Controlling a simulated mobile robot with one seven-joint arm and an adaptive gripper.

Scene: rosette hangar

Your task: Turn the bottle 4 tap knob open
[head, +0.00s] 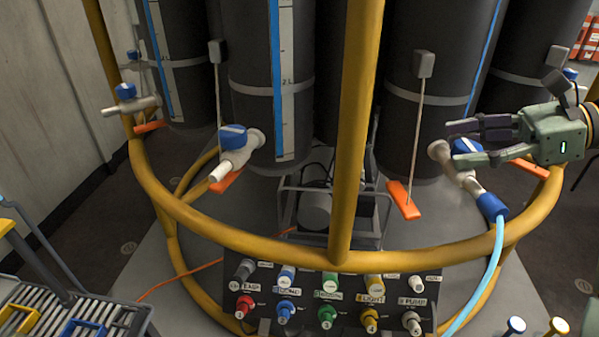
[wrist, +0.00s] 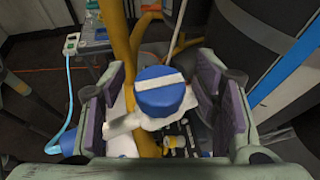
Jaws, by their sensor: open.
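A blue tap knob (head: 467,146) with a white stripe sits on a white tap (head: 459,172) at the base of the right-hand dark bottle (head: 405,110). My gripper (head: 462,143) comes in from the right, and its open fingers reach to either side of the knob. In the wrist view the round blue knob (wrist: 162,92) lies between the two open fingers (wrist: 163,105), with a gap visible on both sides. A blue connector (head: 492,206) with a light blue hose (head: 487,265) hangs from this tap. I see no bottle number on it.
A yellow ring rail (head: 230,238) and upright post (head: 355,130) stand in front of the bottles. Other blue-knobbed taps (head: 236,150) are to the left. An orange lever (head: 403,200) hangs near the tap. A button panel (head: 330,300) is below.

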